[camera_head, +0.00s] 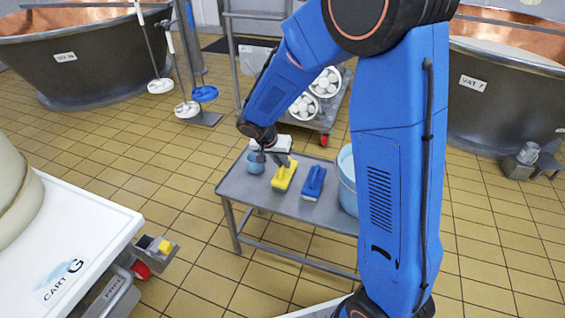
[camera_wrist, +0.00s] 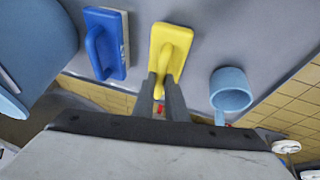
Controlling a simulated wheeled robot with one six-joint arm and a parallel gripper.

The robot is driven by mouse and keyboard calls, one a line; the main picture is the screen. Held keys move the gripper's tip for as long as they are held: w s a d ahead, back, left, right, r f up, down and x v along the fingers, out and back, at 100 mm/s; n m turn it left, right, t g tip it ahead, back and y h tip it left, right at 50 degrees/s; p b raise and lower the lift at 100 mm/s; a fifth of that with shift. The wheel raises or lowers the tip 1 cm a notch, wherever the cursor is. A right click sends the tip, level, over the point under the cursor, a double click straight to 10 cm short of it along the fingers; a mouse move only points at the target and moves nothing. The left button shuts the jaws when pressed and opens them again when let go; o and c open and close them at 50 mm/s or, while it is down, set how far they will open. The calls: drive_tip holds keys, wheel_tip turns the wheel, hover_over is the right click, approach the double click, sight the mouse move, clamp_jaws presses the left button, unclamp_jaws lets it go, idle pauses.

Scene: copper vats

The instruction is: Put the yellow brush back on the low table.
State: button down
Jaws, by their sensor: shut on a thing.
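The yellow brush (camera_head: 284,177) is at the low grey table (camera_head: 240,183), between a blue mug and a blue brush. It also shows in the wrist view (camera_wrist: 178,35), with its handle between my fingers. My gripper (camera_head: 283,160) is shut on the handle, reaching down from the back left of the table. In the wrist view my gripper (camera_wrist: 163,75) has both fingertips at the near end of the brush. The brush lies about flat; I cannot tell whether it touches the tabletop or hangs just above it.
The blue brush (camera_head: 314,182) lies right of the yellow one. The light blue mug (camera_head: 256,163) stands left. A light blue bucket (camera_head: 347,180) stands at the table's right, partly behind my arm. Cart G (camera_head: 75,250) is at lower left.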

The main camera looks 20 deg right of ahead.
drive_tip(key=shift+f, duration=0.1)
drive_tip(key=c, duration=1.8)
unclamp_jaws()
drive_tip(key=shift+o, duration=0.2)
drive_tip(key=v, duration=1.2)
drive_tip(key=s+d+r+n+y, duration=0.1)
drive_tip(key=s+d+r, duration=0.35)
drive_tip(key=s, duration=0.25)
drive_tip(key=s+d+r+n+y, duration=0.1)
drive_tip(key=s+d+r+n, duration=0.1)
drive_tip(key=s+d+r, duration=0.3)
drive_tip(key=s+d+n+t+y, duration=0.2)
drive_tip(key=s+d+n, duration=0.1)
drive_tip(key=s, duration=1.5)
drive_tip(key=shift+s+f+n, duration=0.25)
drive_tip(key=shift+n, duration=0.15)
drive_tip(key=shift+d, duration=0.15)
